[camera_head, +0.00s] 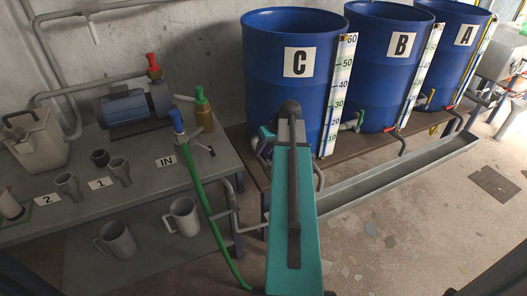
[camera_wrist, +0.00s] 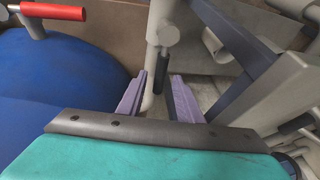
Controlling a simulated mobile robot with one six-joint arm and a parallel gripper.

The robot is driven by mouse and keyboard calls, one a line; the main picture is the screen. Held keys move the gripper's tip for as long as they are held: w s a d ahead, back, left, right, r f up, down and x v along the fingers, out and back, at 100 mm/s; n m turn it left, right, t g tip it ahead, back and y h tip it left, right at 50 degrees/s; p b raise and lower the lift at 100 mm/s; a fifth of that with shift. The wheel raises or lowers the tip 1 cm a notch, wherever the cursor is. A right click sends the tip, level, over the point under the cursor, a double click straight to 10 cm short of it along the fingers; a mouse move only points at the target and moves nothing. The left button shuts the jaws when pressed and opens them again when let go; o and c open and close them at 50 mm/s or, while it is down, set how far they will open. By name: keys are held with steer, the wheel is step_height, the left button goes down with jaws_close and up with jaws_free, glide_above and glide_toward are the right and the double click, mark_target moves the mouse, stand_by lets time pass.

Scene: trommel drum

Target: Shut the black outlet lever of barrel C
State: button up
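Blue barrel C (camera_head: 272,75) stands at the front of the row of barrels in the head view. My teal arm hides its outlet there, and my fingertips are also hidden. In the wrist view, a blue barrel (camera_wrist: 55,90) fills the left side. A grey valve (camera_wrist: 166,36) shows at top centre, with a black lever (camera_wrist: 166,72) pointing down the picture from it. My gripper (camera_wrist: 160,78) is open, its two purple fingers apart. The lever appears between the fingers, nearer the right one; I cannot tell whether they touch or differ in depth.
A red lever (camera_wrist: 52,11) on a pipe shows at the wrist view's top left. Barrels B (camera_head: 380,75) and A (camera_head: 455,60) stand behind C. A metal trough (camera_head: 400,170) runs along the bench front. A green hose (camera_head: 197,195) hangs at left.

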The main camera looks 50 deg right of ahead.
steer(key=shift+f, duration=0.15)
jaws_close()
steer(key=shift+a, duration=0.15)
steer(key=shift+w, duration=0.1)
